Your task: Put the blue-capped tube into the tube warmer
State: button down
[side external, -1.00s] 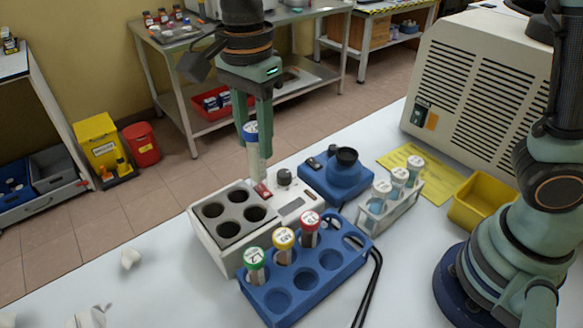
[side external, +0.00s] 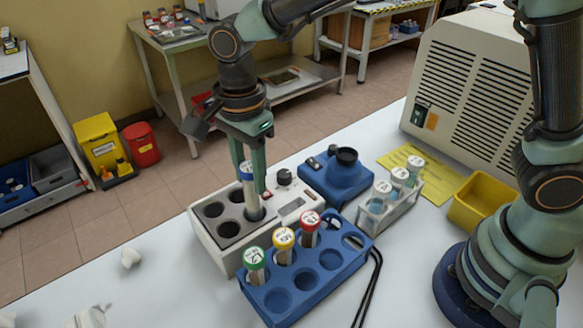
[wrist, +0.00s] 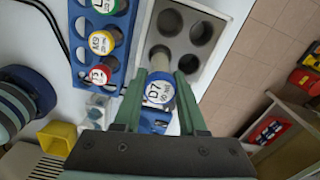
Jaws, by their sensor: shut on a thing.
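The blue-capped tube (side external: 251,196) is held upright, slightly tilted, between the fingers of my gripper (side external: 247,172). Its blue cap, with a white label reading D7, shows in the wrist view (wrist: 158,93). The tube warmer (side external: 208,238) is a white box with a dark top plate of round wells and a control panel at its right. The tube's lower end is at the right-hand well nearest the blue rack and appears to be inside its mouth. How deep it sits I cannot tell. The other wells look empty.
A blue rack (side external: 327,275) with green-, yellow- and red-capped tubes stands close in front of the warmer. A blue device (side external: 337,180), a small rack of white-capped tubes (side external: 405,202) and a yellow bin (side external: 482,203) are to the right.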

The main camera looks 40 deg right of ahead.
aim_at(252, 193)
jog(key=shift+f, duration=2.35)
jog(key=shift+c, duration=1.9)
grip_release()
